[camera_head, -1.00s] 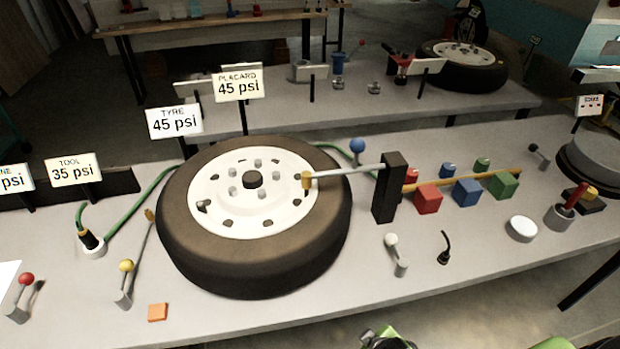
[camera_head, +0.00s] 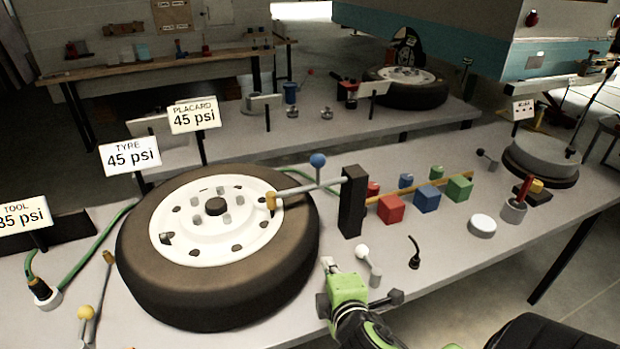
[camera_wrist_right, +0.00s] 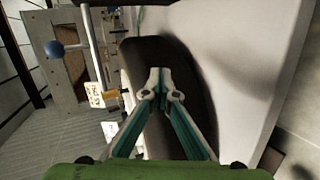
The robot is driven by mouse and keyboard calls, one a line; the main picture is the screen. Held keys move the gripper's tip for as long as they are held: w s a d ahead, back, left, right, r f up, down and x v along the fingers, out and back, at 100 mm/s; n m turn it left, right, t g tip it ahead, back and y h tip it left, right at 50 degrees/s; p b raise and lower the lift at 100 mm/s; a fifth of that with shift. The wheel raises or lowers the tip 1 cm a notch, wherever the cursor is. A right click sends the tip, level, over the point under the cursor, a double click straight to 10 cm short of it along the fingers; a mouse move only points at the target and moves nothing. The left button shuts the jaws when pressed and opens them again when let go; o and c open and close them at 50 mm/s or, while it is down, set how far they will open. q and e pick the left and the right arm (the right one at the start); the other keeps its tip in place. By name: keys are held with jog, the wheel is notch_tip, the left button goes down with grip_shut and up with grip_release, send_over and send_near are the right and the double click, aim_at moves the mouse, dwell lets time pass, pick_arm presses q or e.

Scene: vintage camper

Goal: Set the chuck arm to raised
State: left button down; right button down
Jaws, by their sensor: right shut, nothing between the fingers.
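The chuck arm (camera_head: 310,187) is a thin grey bar running from a black post (camera_head: 352,203) leftward over the wheel. It lies close to level, with a brass tip (camera_head: 271,201) above the white rim and a blue ball knob (camera_head: 318,160) on a short stem. The tyre (camera_head: 205,285) lies flat on the bench. My right gripper (camera_head: 327,264) is shut and empty, low at the tyre's right front side and apart from the arm. In the right wrist view its fingertips (camera_wrist_right: 160,76) show before the dark tyre, with the blue knob (camera_wrist_right: 55,49) at upper left. My left gripper is out of view.
A white-knobbed lever (camera_head: 363,253) and a black hook (camera_head: 414,258) stand near my right gripper. Red (camera_head: 390,209), blue (camera_head: 427,199) and green (camera_head: 459,188) blocks sit right of the post. A yellow-knobbed lever (camera_head: 85,313) is at lower left.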

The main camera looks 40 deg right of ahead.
jog(key=w+a+r+n+t, duration=0.1)
jog(key=w+r+n+t, duration=0.3)
jog(key=r+n, duration=0.5)
jog(key=shift+w+r+t, duration=0.35)
jog(key=shift+r+t, duration=0.45)
jog(key=shift+r, duration=0.15)
jog(key=p+x, duration=0.2)
jog(key=x, duration=0.7)
jog(key=shift+w+d+r+p, duration=0.1)
jog(key=shift+w+d+p, duration=0.05)
jog(key=shift+w+p, duration=0.2)
jog(key=d, duration=0.1)
jog(key=d+r+p, duration=0.1)
jog(key=d, duration=0.1)
jog(key=shift+d+r+p, duration=0.2)
jog(key=shift+r+p, duration=0.1)
jog(key=shift+r, duration=0.1)
